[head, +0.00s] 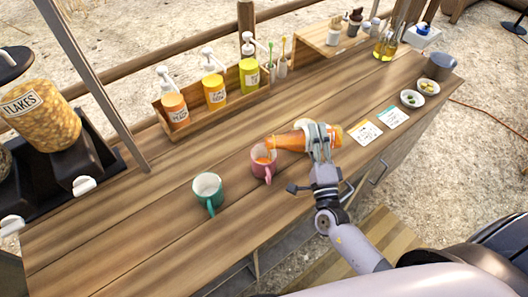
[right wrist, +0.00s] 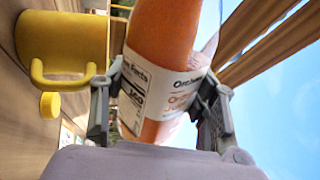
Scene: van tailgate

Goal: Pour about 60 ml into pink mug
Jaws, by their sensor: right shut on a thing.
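My right gripper (head: 320,138) is shut on an orange juice bottle (head: 290,141) with a white label. The bottle lies almost level, its mouth end to the left at the pink mug's rim. The pink mug (head: 263,172) stands upright on the wooden counter, and orange shows inside it. Whether juice is flowing at this moment is hard to tell. In the right wrist view the bottle (right wrist: 165,40) sits between both fingers, its label partly covered. My left gripper is not in view.
A teal mug (head: 208,188) stands left of the pink mug. A yellow mug (right wrist: 60,38) and a yellow cap (right wrist: 49,105) show beside the bottle in the wrist view. A wooden rack (head: 180,126) of pump bottles stands behind. Cards (head: 364,132) lie to the right.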

